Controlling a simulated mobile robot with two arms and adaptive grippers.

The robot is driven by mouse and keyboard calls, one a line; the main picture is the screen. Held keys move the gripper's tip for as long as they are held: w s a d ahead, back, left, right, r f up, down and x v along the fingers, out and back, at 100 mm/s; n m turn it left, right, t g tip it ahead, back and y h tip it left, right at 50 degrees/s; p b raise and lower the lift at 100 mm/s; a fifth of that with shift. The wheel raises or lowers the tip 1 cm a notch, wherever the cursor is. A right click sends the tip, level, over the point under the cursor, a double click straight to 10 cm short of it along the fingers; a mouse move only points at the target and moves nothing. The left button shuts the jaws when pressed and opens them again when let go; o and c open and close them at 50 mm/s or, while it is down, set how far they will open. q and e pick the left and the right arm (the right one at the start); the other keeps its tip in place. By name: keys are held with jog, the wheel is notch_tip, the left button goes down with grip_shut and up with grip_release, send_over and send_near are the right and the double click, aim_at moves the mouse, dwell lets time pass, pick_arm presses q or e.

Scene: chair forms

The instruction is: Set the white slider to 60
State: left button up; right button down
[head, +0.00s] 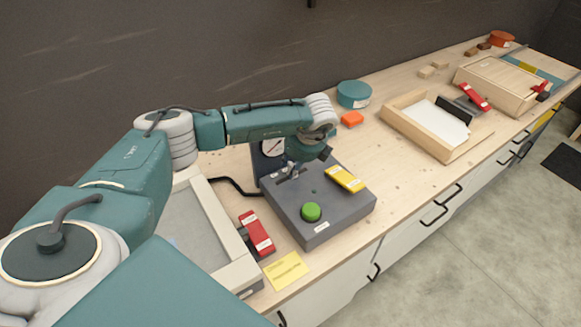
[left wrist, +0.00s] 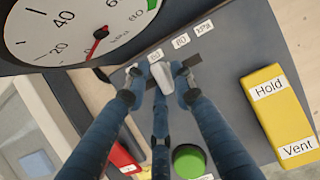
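The white slider knob (left wrist: 163,78) stands on the grey control box (head: 288,207), in a dark slot beside a row of small labels. It is close to the label (left wrist: 155,56) left of the one reading 80 (left wrist: 181,41); that label is hard to read. My left gripper (left wrist: 159,82) points down at the knob, with blue fingers on either side and a third below it. Whether they touch it is unclear. In the head view my left gripper (head: 290,165) is over the box's back left part. My right gripper is not in view.
A dial gauge (left wrist: 82,25) stands behind the slot. The box carries a green button (head: 311,212) and a yellow Hold/Vent switch (head: 346,179). A wooden tray (head: 398,121) is farther right.

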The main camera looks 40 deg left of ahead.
pick_arm(q)
jog(key=shift+o, duration=0.5)
jog(key=shift+s+r, duration=0.1)
jog(key=shift+s, duration=0.1)
jog(key=shift+s+a, duration=0.1)
jog(key=shift+a, duration=0.05)
jog(key=shift+r, duration=0.25)
jog(key=v, duration=1.1)
jog(key=shift+d+r, duration=0.25)
jog(key=shift+d, duration=0.05)
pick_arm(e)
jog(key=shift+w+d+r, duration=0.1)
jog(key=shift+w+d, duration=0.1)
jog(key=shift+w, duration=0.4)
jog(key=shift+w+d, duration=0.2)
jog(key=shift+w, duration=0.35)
